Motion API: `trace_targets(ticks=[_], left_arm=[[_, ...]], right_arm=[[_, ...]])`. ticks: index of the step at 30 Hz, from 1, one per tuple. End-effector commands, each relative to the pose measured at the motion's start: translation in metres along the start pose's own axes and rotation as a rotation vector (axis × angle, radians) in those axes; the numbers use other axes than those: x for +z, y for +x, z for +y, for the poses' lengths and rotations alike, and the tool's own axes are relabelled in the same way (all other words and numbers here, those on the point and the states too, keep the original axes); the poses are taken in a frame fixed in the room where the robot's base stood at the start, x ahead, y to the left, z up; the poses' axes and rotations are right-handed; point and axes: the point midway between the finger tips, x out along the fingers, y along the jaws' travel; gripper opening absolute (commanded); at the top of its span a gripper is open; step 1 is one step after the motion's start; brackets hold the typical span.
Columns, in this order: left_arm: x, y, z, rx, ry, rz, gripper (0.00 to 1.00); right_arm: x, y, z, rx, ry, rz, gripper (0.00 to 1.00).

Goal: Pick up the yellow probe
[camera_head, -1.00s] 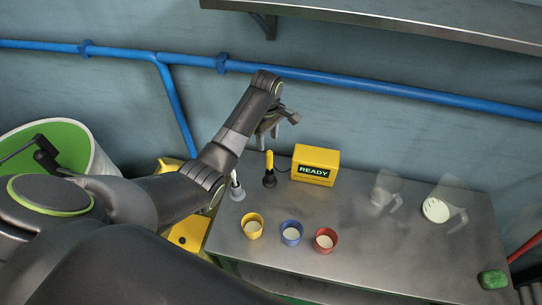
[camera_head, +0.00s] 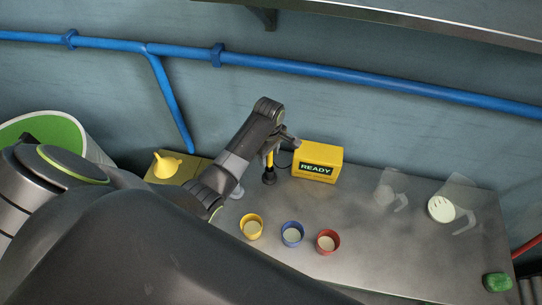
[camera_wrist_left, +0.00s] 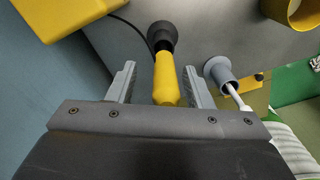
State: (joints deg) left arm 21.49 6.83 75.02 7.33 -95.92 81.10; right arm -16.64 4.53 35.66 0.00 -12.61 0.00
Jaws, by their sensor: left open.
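The yellow probe (camera_head: 269,160) stands in a dark holder (camera_head: 269,177) on the metal cart top, left of the yellow READY box. My left gripper (camera_head: 281,146) is at the probe's upper part and hides some of it in the head view. In the left wrist view the probe (camera_wrist_left: 165,80) lies between the two open fingers (camera_wrist_left: 160,88), with a gap on each side. Its dark holder (camera_wrist_left: 162,37) shows beyond the fingertips. My right gripper is not in view.
The READY box (camera_head: 317,162) stands close to the right of the probe. A grey holder with a white tool (camera_wrist_left: 222,75) stands close on the other side. Yellow (camera_head: 251,226), blue (camera_head: 292,233) and red (camera_head: 327,242) cups stand in front. Clear pitchers are farther right.

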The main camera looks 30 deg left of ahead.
Motion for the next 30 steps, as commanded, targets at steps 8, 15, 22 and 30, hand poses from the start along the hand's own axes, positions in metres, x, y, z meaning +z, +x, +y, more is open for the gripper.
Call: trace_targets(ticks=[8, 15, 22, 30], left_arm=[[0.000, 0.000, 0.000, 0.000, 0.001, -0.001, 0.20], [0.000, 0.000, 0.000, 0.000, 0.000, 0.000, 0.00], [0.000, -0.003, 0.000, 0.000, 0.000, 0.000, 0.00], [-0.001, -0.040, 0.002, 0.006, 0.002, 0.001, 0.00]], right_arm=[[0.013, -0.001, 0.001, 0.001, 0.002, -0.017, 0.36], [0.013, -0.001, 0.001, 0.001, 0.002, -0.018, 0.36], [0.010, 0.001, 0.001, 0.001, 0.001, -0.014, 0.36], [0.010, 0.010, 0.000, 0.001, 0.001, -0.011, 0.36]])
